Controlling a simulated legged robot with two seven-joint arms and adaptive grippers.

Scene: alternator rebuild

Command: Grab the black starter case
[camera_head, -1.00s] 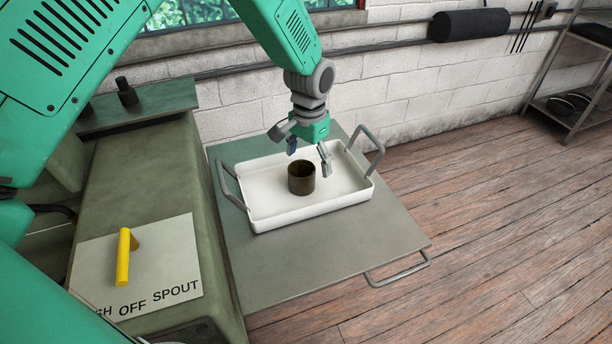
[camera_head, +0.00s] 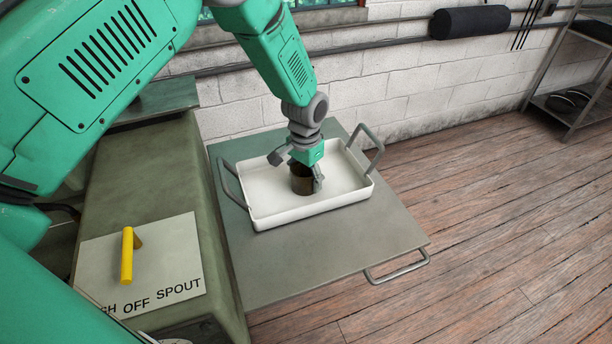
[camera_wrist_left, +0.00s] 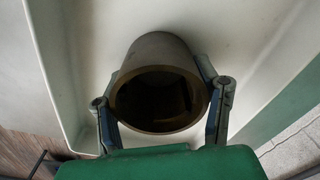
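The black starter case (camera_head: 301,186) is a dark, hollow cylinder standing upright in the white tray (camera_head: 275,216). In the left wrist view the case (camera_wrist_left: 160,52) shows its open end, with a brownish rim and a dark inside. My left gripper (camera_head: 303,172) is lowered over the case, with its fingers on either side of it. In the left wrist view the fingers of the left gripper (camera_wrist_left: 163,100) are spread around the case, close to its wall; contact is not clear. The right gripper is not in view.
The tray has two raised grey handles and sits on a grey cart top (camera_head: 330,255) with a front handle (camera_head: 400,272). A green machine with a yellow lever (camera_head: 127,255) stands at left. Wooden floor (camera_head: 500,220) is clear at right.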

